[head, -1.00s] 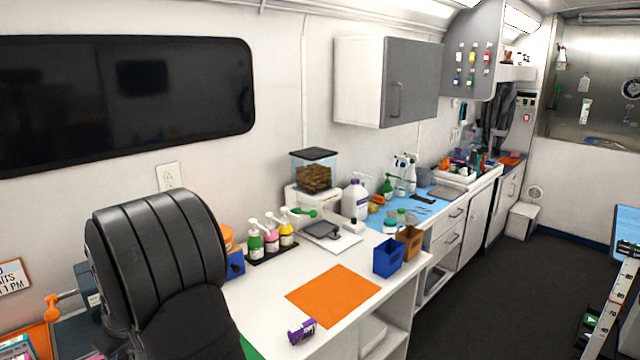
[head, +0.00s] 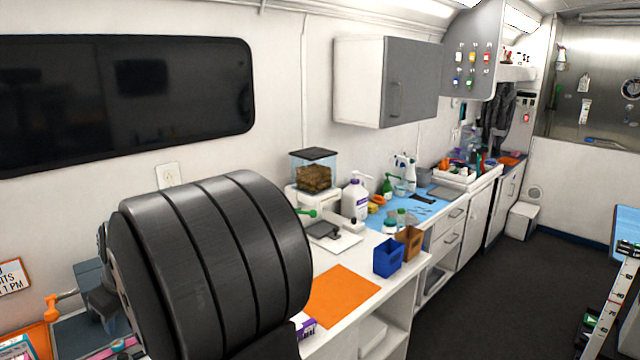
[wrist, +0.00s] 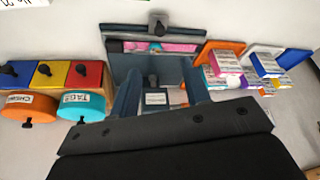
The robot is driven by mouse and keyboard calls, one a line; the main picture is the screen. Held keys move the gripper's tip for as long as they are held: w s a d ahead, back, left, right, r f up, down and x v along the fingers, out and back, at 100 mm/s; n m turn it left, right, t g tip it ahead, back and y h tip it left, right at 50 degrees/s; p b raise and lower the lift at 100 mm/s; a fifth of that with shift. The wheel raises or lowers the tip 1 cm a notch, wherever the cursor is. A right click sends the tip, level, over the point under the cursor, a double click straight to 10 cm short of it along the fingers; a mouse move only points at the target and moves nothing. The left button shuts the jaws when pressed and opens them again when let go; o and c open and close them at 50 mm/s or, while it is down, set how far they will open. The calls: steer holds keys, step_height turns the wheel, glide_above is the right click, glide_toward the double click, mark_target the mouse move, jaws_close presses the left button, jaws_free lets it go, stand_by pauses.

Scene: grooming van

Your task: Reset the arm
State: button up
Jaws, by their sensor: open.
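My gripper (wrist: 160,88) shows in the wrist view with its two dark blue-grey fingers apart and nothing between them. Beyond the fingers is a blue-grey case (wrist: 185,62) with pink items near its upper edge. In the head view my black arm fills the lower left foreground and hides most of the gripper. The arm covers the left part of the white counter. The orange mat (head: 345,295) and a purple box (head: 304,325) show just to its right, the box partly covered.
A blue bin (head: 388,258) and a brown bin (head: 410,242) stand at the counter's front edge. The wrist view shows an orange round container (wrist: 28,108) and a teal one (wrist: 80,107) at left, and small boxes (wrist: 228,62) at right.

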steer(key=x, duration=1.5)
steer(key=shift+a, duration=0.1)
steer(key=w+a, duration=0.7)
steer(key=shift+r, duration=0.1)
steer(key=v, duration=1.7)
steer(key=w+d+r+m+t, duration=0.1)
steer(key=w+d, duration=0.4)
steer(key=d, duration=0.6)
steer(key=shift+d+r+m, duration=0.15)
steer(key=shift+r+m, duration=0.2)
steer(key=shift+m, duration=0.35)
steer(key=n+g, duration=0.1)
steer(key=n, duration=0.2)
glide_above(122, 356)
steer(key=w, duration=0.4)
steer(key=f, duration=0.2)
steer(key=x, duration=1)
steer(key=shift+r, duration=0.1)
steer(key=shift+r, duration=0.1)
